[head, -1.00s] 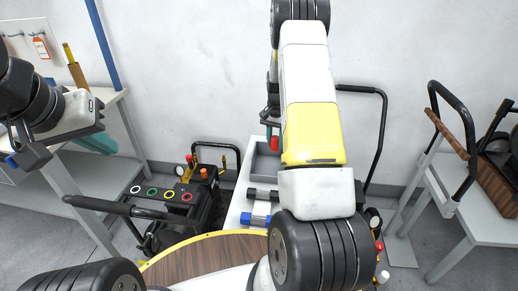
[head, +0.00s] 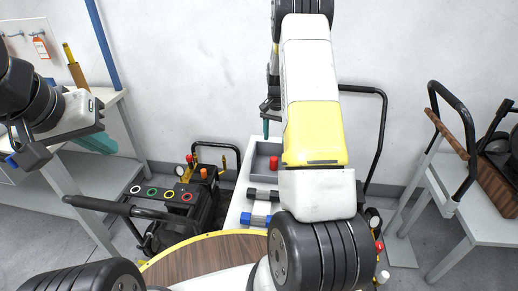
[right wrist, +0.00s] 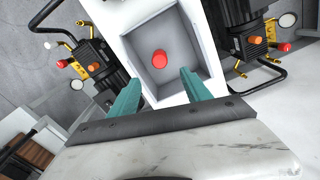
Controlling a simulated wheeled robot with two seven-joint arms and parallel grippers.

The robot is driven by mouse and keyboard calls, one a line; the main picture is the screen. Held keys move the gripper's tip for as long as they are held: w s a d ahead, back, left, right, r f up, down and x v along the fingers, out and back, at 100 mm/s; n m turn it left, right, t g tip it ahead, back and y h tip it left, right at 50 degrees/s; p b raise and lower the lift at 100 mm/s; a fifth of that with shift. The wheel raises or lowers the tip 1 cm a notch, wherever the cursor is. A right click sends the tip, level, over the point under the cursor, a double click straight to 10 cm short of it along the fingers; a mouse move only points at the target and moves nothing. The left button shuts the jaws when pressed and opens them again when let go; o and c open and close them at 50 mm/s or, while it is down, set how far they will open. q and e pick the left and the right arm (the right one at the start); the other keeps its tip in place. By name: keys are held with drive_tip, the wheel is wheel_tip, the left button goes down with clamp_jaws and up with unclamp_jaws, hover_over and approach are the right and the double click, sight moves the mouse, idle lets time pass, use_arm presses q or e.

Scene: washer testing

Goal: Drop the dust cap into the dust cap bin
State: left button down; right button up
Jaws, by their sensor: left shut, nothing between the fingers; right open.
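The red dust cap (head: 273,162) is inside the grey dust cap bin (head: 258,150), clear of the fingers. In the right wrist view the cap (right wrist: 159,60) shows within the bin's walls (right wrist: 192,45), near the middle. My right gripper (right wrist: 160,80) is open and empty above the bin, its teal fingers spread on either side. In the head view the right gripper (head: 266,128) is mostly hidden behind my right arm. My left gripper (head: 103,144) is shut and empty at the far left, over the side bench.
The bin sits on a white surface with a blue-ended part (head: 257,219) near it. A black machine (head: 190,200) with coloured rings stands left. A grey table (head: 470,190) with a brown box is at the right. The wall is close behind.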

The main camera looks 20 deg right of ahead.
wheel_tip(320, 180, up, 5)
drive_tip(key=shift+f, duration=0.1)
idle(0.3)
drive_tip(key=s+a+r+n+t, duration=0.1)
drive_tip(key=s+a+r, duration=0.25)
drive_tip(key=r, duration=0.25)
drive_tip(key=s+a+r+n+t+y, duration=0.1)
drive_tip(key=s+a+r+n, duration=0.2)
drive_tip(key=r, duration=0.4)
drive_tip(key=s+a+r+t, duration=0.1)
drive_tip(key=s+a+r, duration=0.2)
drive_tip(key=s+r, duration=0.25)
drive_tip(key=s+a+r+n+t, duration=0.1)
drive_tip(key=s+a+r+n, duration=0.1)
drive_tip(key=s, duration=0.7)
drive_tip(key=s+a+r+n+t+y, duration=0.1)
drive_tip(key=s+a+r+n+t, duration=0.1)
drive_tip(key=s+a, duration=0.3)
drive_tip(key=s, duration=0.4)
drive_tip(key=shift+s+r+n, duration=0.3)
drive_tip(key=shift+r+n, duration=0.1)
